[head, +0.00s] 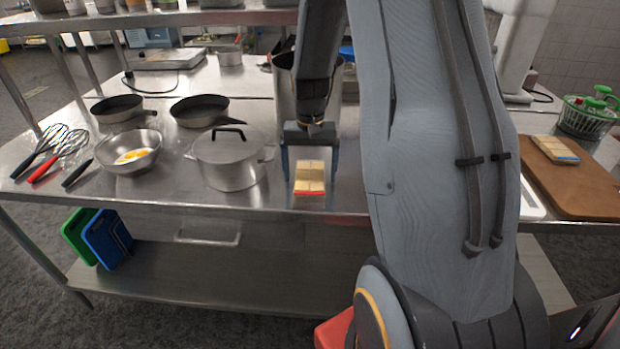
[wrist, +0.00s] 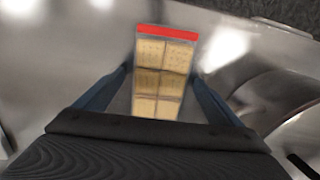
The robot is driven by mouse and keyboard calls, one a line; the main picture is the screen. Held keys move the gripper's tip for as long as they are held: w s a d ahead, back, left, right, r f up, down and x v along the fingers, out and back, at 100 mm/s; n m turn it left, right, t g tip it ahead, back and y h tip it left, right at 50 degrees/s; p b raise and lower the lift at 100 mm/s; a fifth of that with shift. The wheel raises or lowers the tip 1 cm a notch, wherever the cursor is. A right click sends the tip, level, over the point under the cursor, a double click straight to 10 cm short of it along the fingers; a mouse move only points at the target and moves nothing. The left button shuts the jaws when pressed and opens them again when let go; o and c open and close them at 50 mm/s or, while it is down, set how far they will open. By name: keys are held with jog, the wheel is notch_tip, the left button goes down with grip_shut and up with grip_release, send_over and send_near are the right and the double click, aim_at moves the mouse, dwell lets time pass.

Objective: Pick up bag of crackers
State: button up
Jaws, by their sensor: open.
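The bag of crackers (head: 309,177) lies on the steel table near its front edge, with tan crackers in rows and a red strip at the near end. In the wrist view the bag (wrist: 164,72) lies between the two blue fingers. My gripper (head: 310,172) is open and points down over the bag, one finger on each side. In the wrist view my gripper (wrist: 162,85) shows gaps between the fingers and the bag. The far end of the bag is hidden by the gripper body. A second cracker pack (head: 555,149) with a blue strip lies on the wooden board at the right.
A lidded pot (head: 228,165) stands close to the left of the bag. A tall steel pot (head: 285,95) stands behind my gripper. A bowl (head: 130,158), two pans (head: 200,111) and whisks (head: 62,152) are farther left. A brown cutting board (head: 580,185) is at the right.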

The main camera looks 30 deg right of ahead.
jog(key=shift+c, duration=0.4)
jog(key=c, duration=1.1)
